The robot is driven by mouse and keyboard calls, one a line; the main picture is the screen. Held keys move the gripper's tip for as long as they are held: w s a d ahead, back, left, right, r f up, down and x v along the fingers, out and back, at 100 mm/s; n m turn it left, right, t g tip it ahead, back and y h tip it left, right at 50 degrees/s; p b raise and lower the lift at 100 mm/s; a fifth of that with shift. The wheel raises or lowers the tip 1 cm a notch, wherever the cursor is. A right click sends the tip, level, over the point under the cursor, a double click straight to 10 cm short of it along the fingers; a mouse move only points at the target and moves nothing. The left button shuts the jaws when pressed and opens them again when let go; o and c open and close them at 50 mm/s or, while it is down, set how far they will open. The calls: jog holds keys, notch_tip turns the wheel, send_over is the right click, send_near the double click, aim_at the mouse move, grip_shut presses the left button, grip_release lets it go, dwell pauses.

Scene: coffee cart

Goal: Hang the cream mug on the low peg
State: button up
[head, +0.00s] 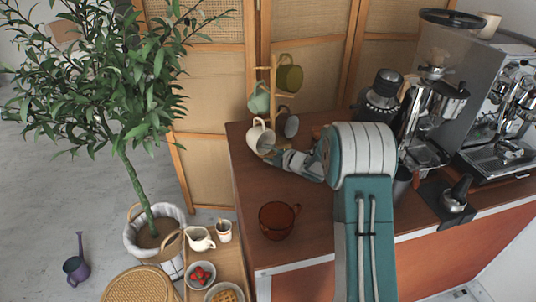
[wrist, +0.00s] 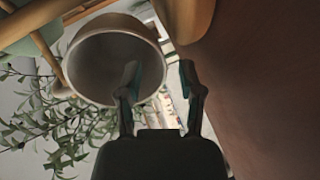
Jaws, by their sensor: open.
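My gripper (head: 272,154) is at the mug's lower right side. In the wrist view my gripper (wrist: 159,74) is open, with the left finger overlapping the mug's rim and the right finger clear of it. Whether the left finger touches the mug, and whether the mug's handle is on the low peg, I cannot tell.
A green mug (head: 258,100), an olive mug (head: 289,75) and a grey mug (head: 287,122) are on the tree. A brown-red cup (head: 278,219) stands on the counter (head: 252,210). Coffee machines fill the right side. A potted tree (head: 128,180) stands at left.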

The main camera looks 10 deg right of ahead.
jog(key=v, duration=1.2)
jog(key=shift+f, duration=0.15)
jog(key=shift+w+r, duration=0.1)
jog(key=shift+r, duration=0.2)
jog(key=s+r+m+h, duration=0.9)
jog(key=r+m+h, duration=0.1)
jog(key=r+m, duration=0.25)
jog(key=s+a+m+g+y, duration=0.1)
jog(key=s+a+m+g, duration=0.2)
jog(key=s, duration=0.9)
jog(key=s+a+m+g+y, duration=0.1)
jog(key=s+a+m+g, duration=0.2)
jog(key=s, duration=1)
jog(key=a+m, duration=0.2)
jog(key=m, duration=0.1)
jog(key=shift+s+a+g, duration=0.3)
jog(key=shift+a+g, duration=0.05)
jog(key=shift+g, duration=0.05)
jog(key=shift+f, duration=0.15)
dwell(1.8)
